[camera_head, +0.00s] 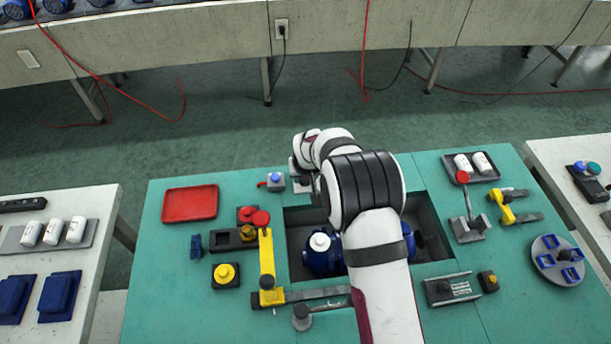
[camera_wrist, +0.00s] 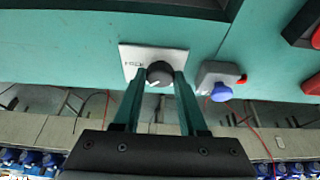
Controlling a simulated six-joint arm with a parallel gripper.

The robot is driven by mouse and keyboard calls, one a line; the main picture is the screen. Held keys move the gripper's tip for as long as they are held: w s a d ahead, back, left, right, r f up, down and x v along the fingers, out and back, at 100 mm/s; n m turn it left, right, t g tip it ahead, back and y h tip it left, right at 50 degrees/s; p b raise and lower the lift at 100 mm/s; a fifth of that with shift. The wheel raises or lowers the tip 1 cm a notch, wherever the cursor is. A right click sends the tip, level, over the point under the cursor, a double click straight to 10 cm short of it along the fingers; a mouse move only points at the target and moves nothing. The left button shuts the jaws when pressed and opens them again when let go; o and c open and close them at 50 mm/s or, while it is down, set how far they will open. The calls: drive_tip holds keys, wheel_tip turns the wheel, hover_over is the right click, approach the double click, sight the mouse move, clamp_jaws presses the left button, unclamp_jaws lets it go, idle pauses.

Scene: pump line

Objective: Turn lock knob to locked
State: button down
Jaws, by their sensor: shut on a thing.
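The lock knob (camera_wrist: 160,74) is a round black knob with a white pointer mark, on a pale plate (camera_wrist: 132,54) with small lettering that I cannot read fully. In the wrist view my gripper (camera_wrist: 161,80) has its two green fingers on either side of the knob, shut on it. The pointer mark slants toward the lower left of that view. In the head view my gripper (camera_head: 297,180) is at the far edge of the green table, largely behind my arm, and the knob is hidden there.
Beside the knob stands a grey box with a blue button (camera_wrist: 221,92) and a red part; it also shows in the head view (camera_head: 276,181). A red tray (camera_head: 190,203) lies to the left. A blue pump (camera_head: 322,262) sits in the dark recess (camera_head: 295,218) under my arm.

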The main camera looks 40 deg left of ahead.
drive_tip(key=shift+n, duration=0.4)
drive_tip(key=n, duration=0.2)
drive_tip(key=n+g+y, duration=0.1)
drive_tip(key=shift+w+n+g, duration=0.15)
drive_tip(key=shift+n+g, duration=0.15)
drive_tip(key=shift+n, duration=0.1)
drive_tip(key=shift+w+d+n+g, duration=0.1)
drive_tip(key=shift+n+g, duration=0.8)
drive_tip(key=shift+n, duration=1.3)
drive_tip(key=shift+c, duration=2.2)
unclamp_jaws()
